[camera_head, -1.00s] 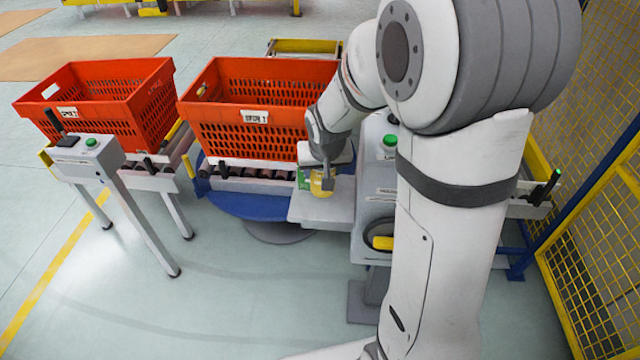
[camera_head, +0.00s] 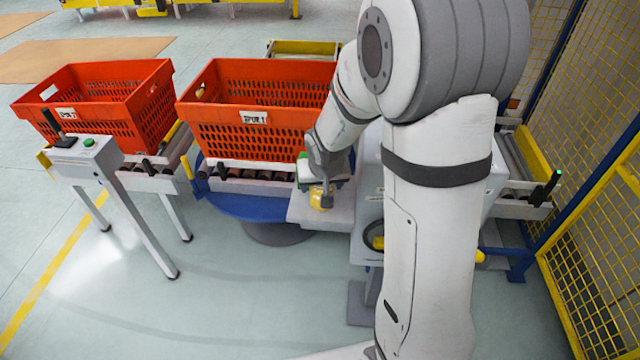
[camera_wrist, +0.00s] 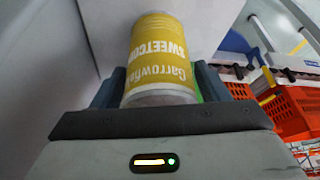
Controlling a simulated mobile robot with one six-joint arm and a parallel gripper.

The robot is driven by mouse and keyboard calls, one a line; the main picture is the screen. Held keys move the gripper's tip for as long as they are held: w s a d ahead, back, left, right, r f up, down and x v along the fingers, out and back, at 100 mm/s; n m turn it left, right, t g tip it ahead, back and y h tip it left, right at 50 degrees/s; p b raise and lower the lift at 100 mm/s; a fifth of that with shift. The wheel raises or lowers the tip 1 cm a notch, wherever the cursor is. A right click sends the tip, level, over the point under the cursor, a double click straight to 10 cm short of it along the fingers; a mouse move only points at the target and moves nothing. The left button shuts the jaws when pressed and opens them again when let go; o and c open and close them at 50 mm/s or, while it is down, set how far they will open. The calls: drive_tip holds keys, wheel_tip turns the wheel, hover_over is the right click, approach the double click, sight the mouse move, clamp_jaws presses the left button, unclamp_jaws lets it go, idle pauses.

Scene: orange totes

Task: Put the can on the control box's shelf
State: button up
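The yellow can (camera_head: 317,199), labelled sweetcorn, is at the end of my gripper (camera_head: 325,192) in the head view, over the light grey shelf (camera_head: 338,212) of the control box (camera_head: 371,195). In the wrist view the can (camera_wrist: 163,50) sits between the two dark fingers of my gripper (camera_wrist: 160,88), which is shut on it. I cannot tell whether the can touches the shelf. My arm hides much of the control box.
An orange tote (camera_head: 250,125) stands on rollers behind the shelf, with another orange tote (camera_head: 100,100) to the left. A small green patch (camera_head: 302,168) shows beside my gripper. A button post (camera_head: 90,150) stands left. Yellow mesh fencing (camera_head: 590,200) is at the right.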

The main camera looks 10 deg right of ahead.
drive_tip(key=shift+o, duration=0.7)
drive_tip(key=shift+r, duration=0.1)
drive_tip(key=shift+r+p, duration=0.2)
drive_tip(key=shift+p, duration=0.1)
drive_tip(key=v, duration=1.1)
drive_tip(key=shift+s+r+p, duration=0.15)
drive_tip(key=shift+r+p, duration=0.2)
